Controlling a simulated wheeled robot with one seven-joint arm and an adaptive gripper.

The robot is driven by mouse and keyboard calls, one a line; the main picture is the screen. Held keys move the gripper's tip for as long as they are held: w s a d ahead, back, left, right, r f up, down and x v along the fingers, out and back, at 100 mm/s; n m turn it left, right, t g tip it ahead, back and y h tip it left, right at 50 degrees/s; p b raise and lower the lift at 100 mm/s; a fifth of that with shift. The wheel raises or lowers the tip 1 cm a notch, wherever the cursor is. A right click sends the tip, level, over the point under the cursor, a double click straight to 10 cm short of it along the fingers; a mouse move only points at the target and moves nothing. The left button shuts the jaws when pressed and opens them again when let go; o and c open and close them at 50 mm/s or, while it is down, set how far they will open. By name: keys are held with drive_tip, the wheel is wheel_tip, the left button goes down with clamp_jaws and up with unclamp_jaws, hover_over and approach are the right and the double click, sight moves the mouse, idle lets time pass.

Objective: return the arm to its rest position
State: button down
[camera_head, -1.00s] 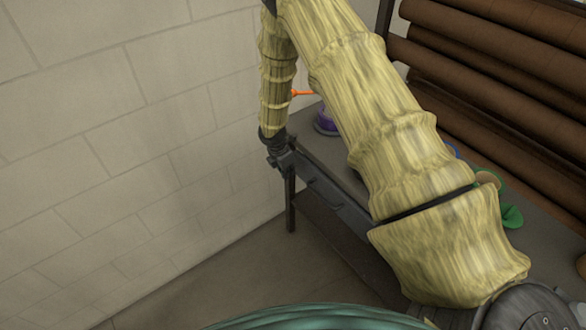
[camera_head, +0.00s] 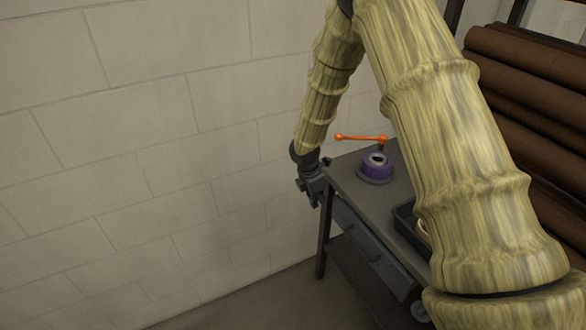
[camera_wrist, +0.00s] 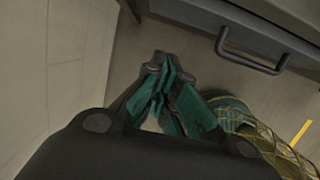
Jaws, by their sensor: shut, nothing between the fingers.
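My arm, covered in a pale yellow streaked sleeve, reaches up and bends down toward the left corner of a dark workbench. My gripper (camera_head: 314,190) hangs beside that corner, close to the bench's left edge; whether it touches cannot be told. In the wrist view my gripper (camera_wrist: 165,84) shows its teal finger pads brought together with nothing between them. Below it is the floor.
The workbench (camera_head: 349,185) carries a purple round item (camera_head: 376,167), an orange-handled lever (camera_head: 362,138) and a dark tray (camera_head: 408,230). A drawer handle (camera_wrist: 250,54) is close in the wrist view. Brown rollers (camera_head: 525,95) stand right; a block wall (camera_head: 150,150) is left.

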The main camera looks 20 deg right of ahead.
drive_tip(key=s+a+f+m+y, duration=0.2)
drive_tip(key=s+a+f+m, duration=0.2)
drive_tip(key=s+f, duration=0.5)
drive_tip(key=s+a+f+m+y, duration=0.1)
drive_tip(key=s+a+f+m, duration=0.4)
drive_tip(key=s, duration=0.6)
drive_tip(key=s+f+m, duration=0.2)
drive_tip(key=s+m, duration=0.3)
drive_tip(key=s, duration=0.6)
drive_tip(key=s+f+m, duration=0.3)
drive_tip(key=s+m, duration=0.3)
drive_tip(key=s, duration=0.6)
drive_tip(key=shift+d, duration=0.3)
